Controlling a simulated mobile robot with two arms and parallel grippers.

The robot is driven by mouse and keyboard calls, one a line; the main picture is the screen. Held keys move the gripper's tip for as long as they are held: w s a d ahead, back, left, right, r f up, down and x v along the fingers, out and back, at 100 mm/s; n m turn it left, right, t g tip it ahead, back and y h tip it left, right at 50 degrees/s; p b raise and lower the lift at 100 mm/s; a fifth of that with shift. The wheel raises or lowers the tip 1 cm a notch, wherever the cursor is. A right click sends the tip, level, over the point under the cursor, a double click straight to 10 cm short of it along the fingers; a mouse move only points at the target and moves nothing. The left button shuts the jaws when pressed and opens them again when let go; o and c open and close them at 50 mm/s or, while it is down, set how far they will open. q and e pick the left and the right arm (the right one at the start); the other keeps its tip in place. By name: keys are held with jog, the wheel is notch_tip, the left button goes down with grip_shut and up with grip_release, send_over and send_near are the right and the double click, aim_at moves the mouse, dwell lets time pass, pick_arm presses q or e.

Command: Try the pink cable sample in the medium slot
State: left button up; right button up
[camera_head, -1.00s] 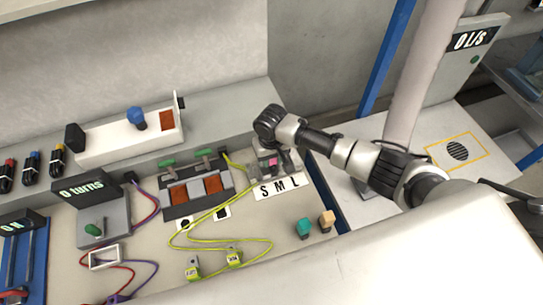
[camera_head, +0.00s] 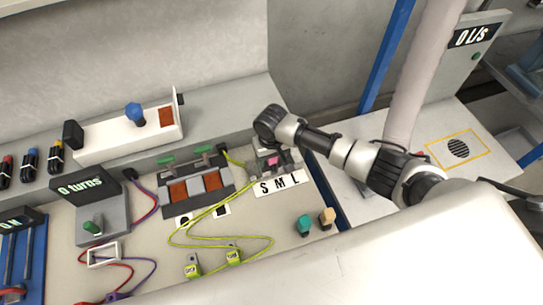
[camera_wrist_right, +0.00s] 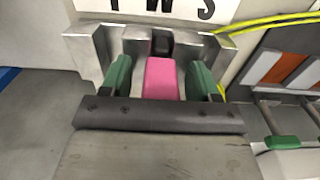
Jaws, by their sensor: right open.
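The pink cable sample (camera_wrist_right: 160,78) sits at the middle slot of the grey metal slot block (camera_wrist_right: 85,50). In the head view the sample (camera_head: 272,160) is a small pink patch behind the label strip (camera_head: 278,183) reading S, M, L. My right gripper (camera_wrist_right: 161,82) is open, with one green finger on each side of the sample and small gaps between. How deep the sample sits in the slot is hidden. My left gripper is not in view.
A teal sample (camera_head: 304,226) and a tan sample (camera_head: 327,217) stand on the bench right of the label strip. Yellow cables (camera_head: 185,235) loop over the bench to the left. A unit with two orange panels (camera_head: 196,188) stands left of the slot block.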

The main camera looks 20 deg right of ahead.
notch_tip(320, 180, up, 11)
jog(key=shift+f+b, duration=0.1)
jog(key=shift+b, duration=0.35)
dwell(0.8)
